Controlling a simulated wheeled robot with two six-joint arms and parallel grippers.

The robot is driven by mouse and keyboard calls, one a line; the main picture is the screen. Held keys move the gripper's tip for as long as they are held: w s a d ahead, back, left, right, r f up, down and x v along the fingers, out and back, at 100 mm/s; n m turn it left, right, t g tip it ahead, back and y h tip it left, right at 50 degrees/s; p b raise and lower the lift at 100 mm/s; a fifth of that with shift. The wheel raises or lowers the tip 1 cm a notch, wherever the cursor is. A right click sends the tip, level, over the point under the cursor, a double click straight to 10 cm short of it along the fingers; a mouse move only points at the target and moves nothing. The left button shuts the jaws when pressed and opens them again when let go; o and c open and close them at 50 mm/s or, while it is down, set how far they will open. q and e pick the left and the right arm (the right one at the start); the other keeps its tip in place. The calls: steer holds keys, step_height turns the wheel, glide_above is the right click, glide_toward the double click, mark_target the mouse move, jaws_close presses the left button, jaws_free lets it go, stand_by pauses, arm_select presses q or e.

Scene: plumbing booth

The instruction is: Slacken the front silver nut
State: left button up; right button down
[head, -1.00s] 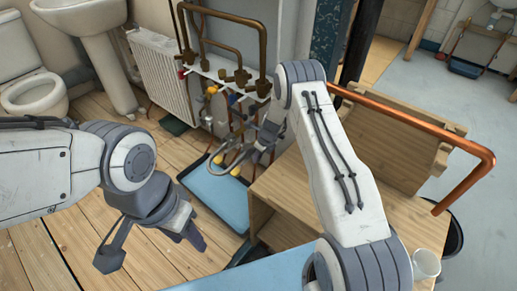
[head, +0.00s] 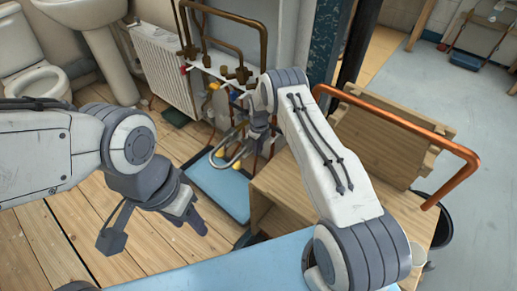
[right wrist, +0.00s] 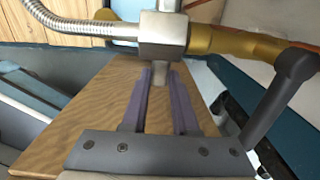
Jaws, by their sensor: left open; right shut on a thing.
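The silver nut (right wrist: 163,35) is a bright squared block in the right wrist view. A braided hose runs to its left and a brass fitting (right wrist: 235,43) to its right. My right gripper (right wrist: 160,72) has its two purple fingers just below the nut, on either side of a short silver stem, and is shut on the nut's assembly. The exact finger contact is hidden. In the head view, the nut is too small to pick out among the pipework. My left gripper (head: 195,218) is open and empty above the wooden floor, well away from the pipes.
Brass pipes (head: 222,38) and a white radiator (head: 165,72) stand behind the work area. Grey hoses loop above a blue tray (head: 222,193). A wooden bench (head: 285,195) and a long copper pipe (head: 400,122) lie to the right. Open floor lies at left.

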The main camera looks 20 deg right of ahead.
steer(key=c, duration=0.7)
jaws_free()
step_height(320, 180, up, 10)
steer(key=shift+d+r+p, duration=0.1)
steer(key=shift+r+p, duration=0.1)
steer(key=shift+p, duration=0.95)
